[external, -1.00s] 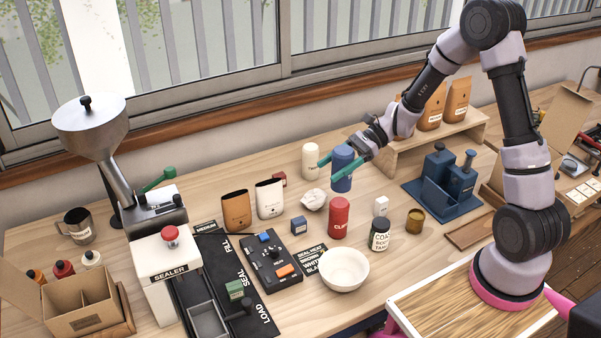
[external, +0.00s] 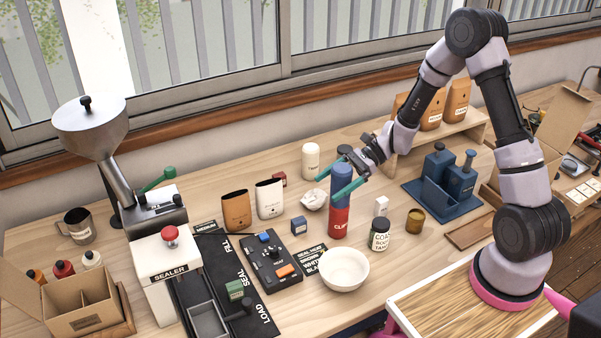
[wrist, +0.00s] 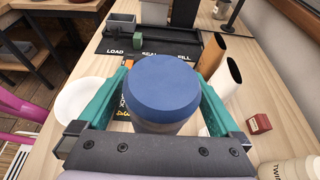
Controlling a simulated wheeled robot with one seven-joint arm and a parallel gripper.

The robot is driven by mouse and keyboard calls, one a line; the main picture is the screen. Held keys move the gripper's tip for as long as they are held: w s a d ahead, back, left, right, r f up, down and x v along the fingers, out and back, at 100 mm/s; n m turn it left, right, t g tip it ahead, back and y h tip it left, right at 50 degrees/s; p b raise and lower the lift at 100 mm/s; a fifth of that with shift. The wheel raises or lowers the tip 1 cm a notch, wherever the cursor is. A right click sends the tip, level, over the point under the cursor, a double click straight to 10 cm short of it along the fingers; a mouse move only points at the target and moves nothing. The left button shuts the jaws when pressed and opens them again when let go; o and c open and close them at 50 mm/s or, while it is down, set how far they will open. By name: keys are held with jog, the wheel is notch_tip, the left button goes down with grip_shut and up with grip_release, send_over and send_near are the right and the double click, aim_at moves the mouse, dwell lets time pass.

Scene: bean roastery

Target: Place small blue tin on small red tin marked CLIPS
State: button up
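The small blue tin (external: 342,181) stands upright on top of the small red tin (external: 339,221), whose white lettering faces the external camera. The two look lined up, with the blue tin's base meeting the red tin's top. My gripper (external: 326,189) is open around the blue tin, one finger on each side. In the wrist view, the blue tin's round lid (wrist: 163,88) fills the space between the green fingers, with narrow gaps beside it. The red tin is hidden there.
A crumpled white item (external: 314,199) and a white canister (external: 310,161) are behind. The control panel (external: 268,262) lies left.

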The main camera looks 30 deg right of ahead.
jog(key=shift+r, duration=0.2)
jog(key=v, duration=1.1)
jog(key=s+d+r+n+t+h, duration=0.3)
jog(key=s+r+n, duration=0.4)
jog(key=s+r, duration=0.3)
jog(key=s+d+r+n+t+h, duration=0.4)
jog(key=s+r+n+h, duration=0.3)
jog(key=s+r, duration=0.3)
jog(key=shift+d+r+h, duration=0.7)
jog(key=shift+d, duration=0.05)
